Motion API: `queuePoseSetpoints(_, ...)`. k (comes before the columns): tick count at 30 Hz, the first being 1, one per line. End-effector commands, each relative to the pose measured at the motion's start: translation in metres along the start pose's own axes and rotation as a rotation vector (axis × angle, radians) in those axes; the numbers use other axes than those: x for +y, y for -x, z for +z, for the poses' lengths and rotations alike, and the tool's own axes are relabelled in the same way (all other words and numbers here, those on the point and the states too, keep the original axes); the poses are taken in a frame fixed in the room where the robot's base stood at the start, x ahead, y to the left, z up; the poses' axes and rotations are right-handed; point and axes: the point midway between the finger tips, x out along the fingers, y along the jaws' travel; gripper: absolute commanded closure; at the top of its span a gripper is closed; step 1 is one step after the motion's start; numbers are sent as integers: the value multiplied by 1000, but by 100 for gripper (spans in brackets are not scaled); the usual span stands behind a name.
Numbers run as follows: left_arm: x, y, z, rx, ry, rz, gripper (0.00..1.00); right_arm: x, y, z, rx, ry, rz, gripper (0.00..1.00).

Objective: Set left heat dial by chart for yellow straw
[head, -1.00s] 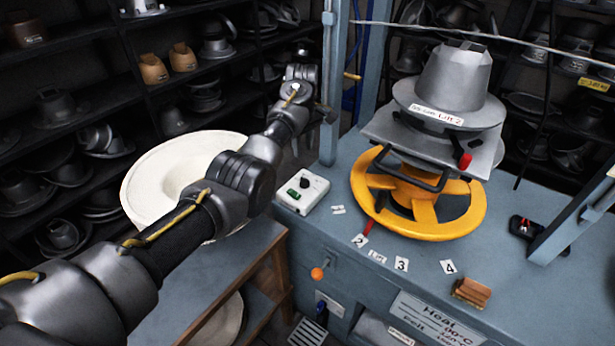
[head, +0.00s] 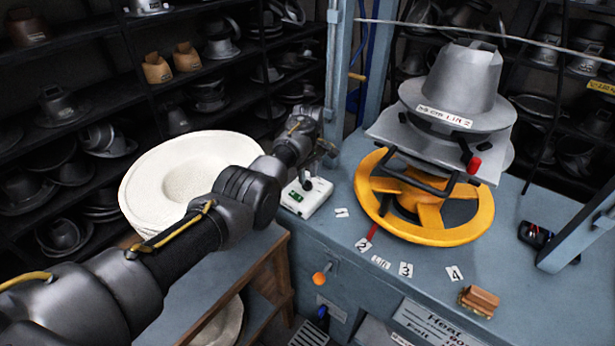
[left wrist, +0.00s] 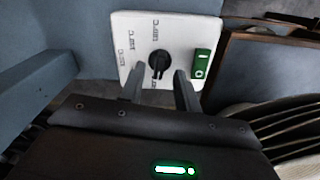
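The heat dial, a black knob (left wrist: 159,64) on a white box, shows in the left wrist view. Temperature marks surround it, and a green switch (left wrist: 201,64) is beside it. The white dial box (head: 306,196) is on the blue bench in the head view. My left gripper (left wrist: 159,74) is open, its two fingertips close to the knob's lower left and lower right; contact is unclear. In the head view my left gripper (head: 312,165) hangs over the box. The heat chart (head: 438,325) is on the bench front, cut off below and only partly readable. My right gripper is out of view.
The press with a yellow handwheel (head: 470,225) stands right of the box. A blue post (head: 338,75) rises behind it. Cream straw hats (head: 160,185) lie on a side table to the left. Number cards (head: 405,270) and a wooden block (head: 479,299) lie on the bench.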

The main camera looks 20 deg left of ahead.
Motion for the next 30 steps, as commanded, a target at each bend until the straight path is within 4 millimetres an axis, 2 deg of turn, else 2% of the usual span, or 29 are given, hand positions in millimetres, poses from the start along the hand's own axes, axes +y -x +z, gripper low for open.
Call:
queuePoseSetpoints(4, 0, -13, 0, -1, -1, 0, 67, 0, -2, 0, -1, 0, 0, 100)
queuePoseSetpoints(14, 0, -17, 0, 0, -1, 1, 67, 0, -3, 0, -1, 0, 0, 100)
queuePoseSetpoints(22, 0, -17, 0, 0, -1, 2, 100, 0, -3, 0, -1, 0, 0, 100)
queuePoseSetpoints(30, 0, -16, 0, 0, -9, 2, 100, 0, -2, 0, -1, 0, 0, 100)
